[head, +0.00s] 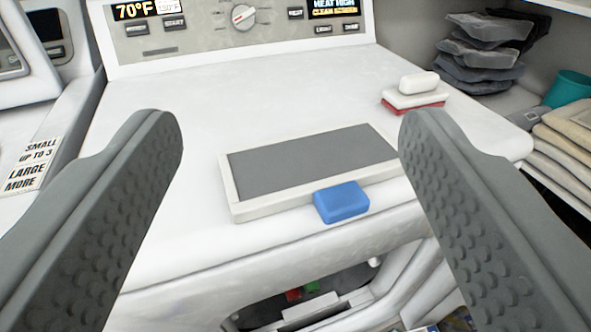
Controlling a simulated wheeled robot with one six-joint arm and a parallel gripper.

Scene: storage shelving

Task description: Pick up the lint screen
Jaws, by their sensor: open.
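The lint screen (312,160) is a flat grey panel in a white frame with a blue tab (341,203) on its front edge. It lies on the white top of the dryer, close to the front edge. My gripper (283,128) is open, with one grey dimpled finger at each side of the picture. The lint screen appears between the fingers, and the right finger overlaps the picture near the screen's right end. Nothing is between the fingertips in their grasp. I cannot tell how far the fingers are above the screen.
The dryer top (220,95) is mostly clear behind the screen. A white-and-red block, perhaps a brush or sponge (414,97), sits at the right. The control panel (240,25) rises behind. Folded towels (565,135) and dark folded cloths (485,50) lie on a shelf at right. Below is the dryer opening.

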